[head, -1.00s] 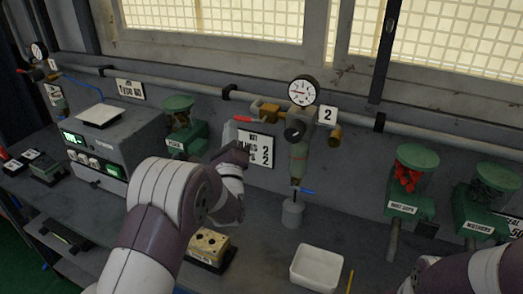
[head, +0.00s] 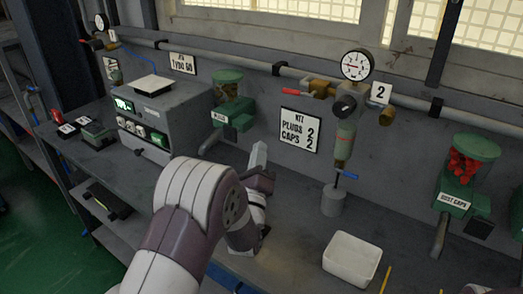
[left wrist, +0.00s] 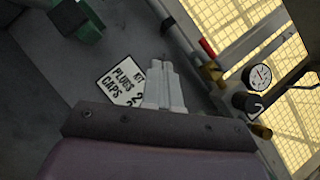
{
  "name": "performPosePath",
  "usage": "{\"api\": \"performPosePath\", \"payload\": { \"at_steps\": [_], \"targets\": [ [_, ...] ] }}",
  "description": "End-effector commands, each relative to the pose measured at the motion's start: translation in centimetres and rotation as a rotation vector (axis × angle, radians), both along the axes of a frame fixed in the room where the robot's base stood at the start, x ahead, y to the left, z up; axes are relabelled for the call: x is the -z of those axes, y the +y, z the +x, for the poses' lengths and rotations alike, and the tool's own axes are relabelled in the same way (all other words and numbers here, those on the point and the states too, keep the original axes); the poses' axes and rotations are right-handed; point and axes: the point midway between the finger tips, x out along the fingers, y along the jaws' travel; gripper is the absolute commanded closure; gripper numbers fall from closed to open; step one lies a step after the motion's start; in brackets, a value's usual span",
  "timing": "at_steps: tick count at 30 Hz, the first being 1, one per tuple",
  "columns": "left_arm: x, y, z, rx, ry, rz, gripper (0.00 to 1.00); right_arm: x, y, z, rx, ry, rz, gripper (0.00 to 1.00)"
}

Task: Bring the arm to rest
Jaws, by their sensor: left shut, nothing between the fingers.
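My left arm (head: 195,220) reaches in from the bottom of the head view. Its gripper (head: 259,150) is raised over the bench, pointing up and away toward the back wall, just left of the sign for plugs and caps (head: 300,130). In the left wrist view the gripper's two pale fingers (left wrist: 164,84) are together and empty, with the sign (left wrist: 122,80) beyond them. Only a small piece of my right arm (head: 478,289) shows at the bottom right edge; its gripper is out of view.
A white tray (head: 352,260) and a grey cup-like part (head: 333,201) stand right of my arm. A gauge (head: 356,65) and pipework hang above. A grey machine (head: 165,115) stands left, and green dispensers (head: 228,105) and (head: 462,175) line the wall.

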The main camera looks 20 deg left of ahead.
Motion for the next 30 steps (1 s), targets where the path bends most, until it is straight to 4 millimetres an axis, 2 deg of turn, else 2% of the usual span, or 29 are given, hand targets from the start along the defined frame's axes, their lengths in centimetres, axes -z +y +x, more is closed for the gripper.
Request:
{"api": "performPosePath", "payload": {
  "at_steps": [8, 11, 14, 16, 17, 19, 20, 21, 22, 24, 27, 30],
  "targets": [
    [0.0, 0.0, 0.0, 0.0, 0.001, -0.001, 1.0, 0.0, 0.0, 0.0, 0.0, 0.0, 0.0, 0.57],
    [0.6, -0.3, 0.5, 0.047, 0.052, -0.096, 1.0, -0.1, 0.0, 0.0, 0.0, 0.0, 0.0, 0.57],
    [3.3, -1.5, 1.2, 0.162, 0.238, -0.445, 1.0, -0.3, 0.0, 0.0, 0.0, 0.0, 0.0, 0.57],
    [6.5, -2.9, 0.1, 0.188, 0.431, -0.831, 1.0, -0.4, 0.0, 0.0, 0.0, 0.0, 0.0, 0.57],
    [8.1, -3.6, -1.0, 0.164, 0.515, -1.011, 1.0, -0.5, 0.0, 0.0, 0.0, 0.0, 0.0, 0.57],
    [11.3, -5.1, -4.8, 0.019, 0.676, -1.409, 1.0, -0.6, 0.0, 0.0, 0.0, 0.0, 0.0, 0.57],
    [12.5, -5.6, -6.9, -0.08, 0.726, -1.561, 1.0, -0.6, 0.0, 0.0, 0.0, 0.0, 0.0, 0.57],
    [13.8, -6.1, -9.9, -0.235, 0.769, -1.738, 1.0, -0.7, 0.0, 0.0, 0.0, 0.0, 0.0, 0.57],
    [14.4, -6.4, -12.1, -0.358, 0.785, -1.848, 1.0, -0.7, 0.0, 0.0, 0.0, 0.0, 0.0, 0.57],
    [15.4, -6.9, -16.9, -0.643, 0.776, -2.029, 1.0, -0.8, 0.0, 0.0, 0.0, 0.0, 0.0, 0.57],
    [15.8, -7.0, -21.5, -0.941, 0.711, -2.143, 1.0, -0.8, 0.0, 0.0, 0.0, 0.0, 0.0, 0.57],
    [15.8, -7.1, -23.6, -1.082, 0.666, -2.175, 1.0, -0.8, 0.0, 0.0, 0.0, 0.0, 0.0, 0.57]
  ]
}}
